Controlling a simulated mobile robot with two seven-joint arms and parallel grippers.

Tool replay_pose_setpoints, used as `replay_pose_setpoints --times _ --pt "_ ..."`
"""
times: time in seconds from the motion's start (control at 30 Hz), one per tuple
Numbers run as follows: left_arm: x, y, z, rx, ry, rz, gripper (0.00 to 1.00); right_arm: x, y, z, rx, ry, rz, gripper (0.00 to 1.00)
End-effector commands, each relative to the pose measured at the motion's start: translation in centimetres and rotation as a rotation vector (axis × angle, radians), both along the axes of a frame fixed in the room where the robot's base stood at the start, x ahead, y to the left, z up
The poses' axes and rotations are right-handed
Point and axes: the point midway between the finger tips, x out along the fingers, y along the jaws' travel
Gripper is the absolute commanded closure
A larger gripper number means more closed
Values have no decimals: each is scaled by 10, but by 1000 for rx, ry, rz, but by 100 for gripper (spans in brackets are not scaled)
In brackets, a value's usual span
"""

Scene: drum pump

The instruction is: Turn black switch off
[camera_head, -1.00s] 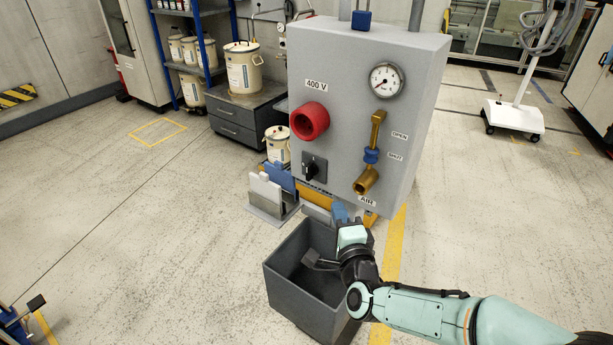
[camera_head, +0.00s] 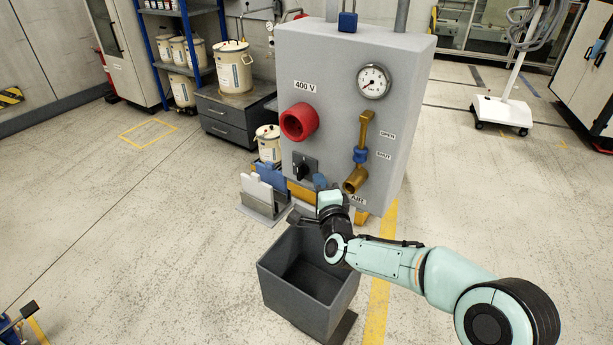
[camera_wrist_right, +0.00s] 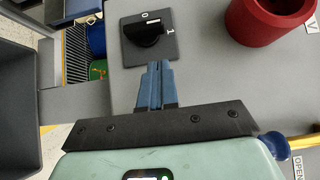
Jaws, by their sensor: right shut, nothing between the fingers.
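The black switch (camera_head: 301,172) is a rotary knob on a dark square plate, low on the front of the grey panel box (camera_head: 335,125). In the right wrist view the knob (camera_wrist_right: 146,34) has a white mark, with the labels O and I on the plate. My right gripper (camera_head: 320,180) is just below and to the right of the switch. In the wrist view its blue fingers (camera_wrist_right: 156,66) are together and empty, pointing at the plate's edge near the knob. Whether they touch the plate is unclear. Of my left arm, only a small part shows at the lower left edge.
A red socket (camera_head: 299,122) sits above the switch. A brass valve with a blue collar (camera_head: 360,155) and a gauge (camera_head: 373,81) are to its right. A grey open bin (camera_head: 290,283) stands on the floor below my right arm. Open floor lies to the left.

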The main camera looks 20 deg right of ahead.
Motion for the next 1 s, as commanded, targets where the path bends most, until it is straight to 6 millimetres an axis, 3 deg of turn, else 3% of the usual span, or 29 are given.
replay_pose_setpoints --times 0.1,0.3,0.77,1.0 --pt "-1 0 4 -1 5 -1 57 16 14 1 2 1 4 100" --pt "-3 0 6 -2 10 -2 57 29 23 0 0 1 2 100" --pt "-3 0 7 -2 11 -2 57 31 25 1 -2 2 1 100" --pt "-6 0 18 -4 25 -6 57 32 26 5 -30 38 1 100"
